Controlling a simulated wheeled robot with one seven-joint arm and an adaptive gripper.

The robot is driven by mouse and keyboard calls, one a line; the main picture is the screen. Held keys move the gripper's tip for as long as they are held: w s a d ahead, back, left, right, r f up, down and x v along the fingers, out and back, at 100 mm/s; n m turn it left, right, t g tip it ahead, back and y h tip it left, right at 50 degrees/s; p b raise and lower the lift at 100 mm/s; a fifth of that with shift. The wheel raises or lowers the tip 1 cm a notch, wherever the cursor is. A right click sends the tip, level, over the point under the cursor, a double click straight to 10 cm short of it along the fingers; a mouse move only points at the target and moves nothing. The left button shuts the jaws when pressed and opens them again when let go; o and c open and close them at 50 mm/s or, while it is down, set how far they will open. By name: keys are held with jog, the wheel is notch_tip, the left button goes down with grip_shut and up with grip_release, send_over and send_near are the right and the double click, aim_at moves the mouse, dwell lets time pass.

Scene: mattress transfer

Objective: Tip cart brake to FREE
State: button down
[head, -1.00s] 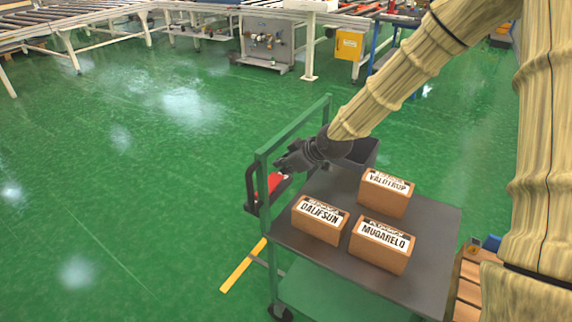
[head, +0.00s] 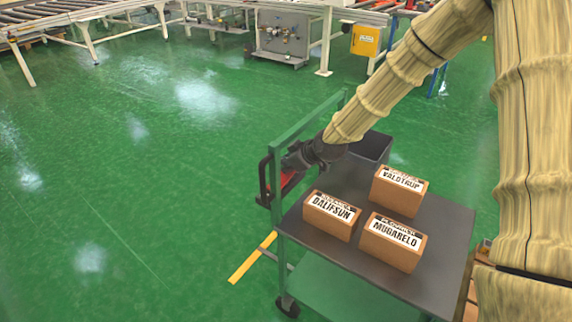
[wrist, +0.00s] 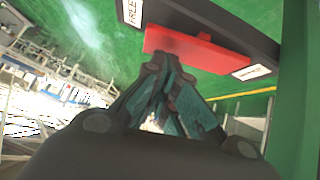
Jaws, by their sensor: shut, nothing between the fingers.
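The cart (head: 456,222) has a green end frame. A dark brake housing (head: 264,182) is fixed to its left end. The red brake rocker (head: 290,179) is partly hidden behind my gripper (head: 290,164) in the head view. In the wrist view the red rocker (wrist: 205,52) lies across the dark housing, between a white FREE label (wrist: 132,13) and a second white label (wrist: 252,71) that I cannot read. My gripper (wrist: 172,68) is shut and empty, its fingertips at the rocker's near edge, towards the FREE side. I cannot tell whether they touch it.
Three labelled cartons, DALIFSUN (head: 329,217), VALOTRUP (head: 398,192) and MUGARELO (head: 391,245), stand on the cart top. A dark bin (head: 374,146) sits at its far end. A yellow floor strip (head: 250,262) lies left of the cart. Green floor (head: 120,190) is clear to the left.

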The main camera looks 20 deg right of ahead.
jog(key=shift+w+d+f, duration=0.25)
jog(key=shift+f, duration=0.3)
jog(key=shift+s+a+r, duration=0.1)
jog(key=shift+s+r, duration=0.05)
jog(key=shift+s+a+r+p, duration=0.2)
jog(key=shift+s+a+p, duration=0.15)
jog(key=shift+a+p, duration=0.15)
jog(key=shift+d+r, duration=0.1)
jog(key=shift+r, duration=0.05)
jog(key=shift+s+d+r+p, duration=0.3)
jog(key=shift+r+p, duration=0.2)
jog(key=shift+p, duration=0.1)
jog(key=s+d+r+p, duration=0.4)
jog(key=r+p, duration=0.1)
jog(key=shift+d+r, duration=0.3)
jog(key=shift+d, duration=0.05)
